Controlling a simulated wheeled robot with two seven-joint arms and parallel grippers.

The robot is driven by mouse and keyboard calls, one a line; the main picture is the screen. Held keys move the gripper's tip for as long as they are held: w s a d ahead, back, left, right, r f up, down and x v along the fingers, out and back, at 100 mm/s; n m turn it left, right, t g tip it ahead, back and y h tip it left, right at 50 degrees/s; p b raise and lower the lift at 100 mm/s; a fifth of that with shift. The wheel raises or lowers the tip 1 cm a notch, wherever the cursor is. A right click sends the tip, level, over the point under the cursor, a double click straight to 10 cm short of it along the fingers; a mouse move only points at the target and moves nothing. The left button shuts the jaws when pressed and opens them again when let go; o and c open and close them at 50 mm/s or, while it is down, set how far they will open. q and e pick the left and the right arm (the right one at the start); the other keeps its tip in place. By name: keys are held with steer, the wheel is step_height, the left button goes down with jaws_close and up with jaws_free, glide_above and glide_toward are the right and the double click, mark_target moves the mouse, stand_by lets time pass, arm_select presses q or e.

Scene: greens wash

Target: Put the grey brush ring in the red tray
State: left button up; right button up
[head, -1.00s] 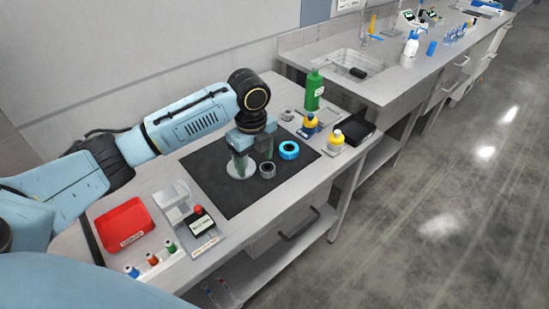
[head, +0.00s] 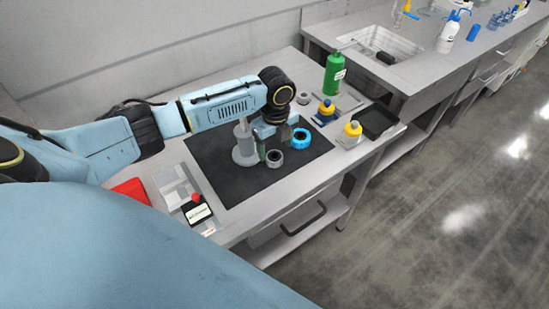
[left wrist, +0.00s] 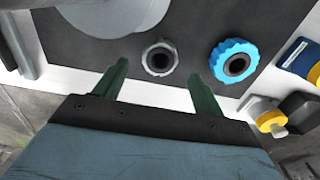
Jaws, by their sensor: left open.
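The grey brush ring (head: 274,158) stands on the black mat (head: 240,187), and also shows in the left wrist view (left wrist: 160,58). My left gripper (head: 272,148) is above the mat by the ring. In the left wrist view its two green fingers (left wrist: 156,78) are apart, with the ring seen between and beyond them; nothing is held. Whether the fingers are level with the ring I cannot tell. My right gripper is not in view.
A blue ring (head: 301,138) lies right of the grey one. A grey post on a round base (head: 244,150) stands to its left. A green bottle (head: 334,75), yellow-capped bottles (head: 352,131) and a black tray (head: 380,121) are at the right. A device with a red button (head: 197,208) is front left.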

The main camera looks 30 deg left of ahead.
mark_target(274, 154)
arm_select(q)
step_height(274, 154, down, 4)
steer(key=shift+a+f, duration=0.15)
steer(key=shift+f, duration=0.1)
steer(key=shift+r, duration=0.15)
steer(key=c, duration=1.1)
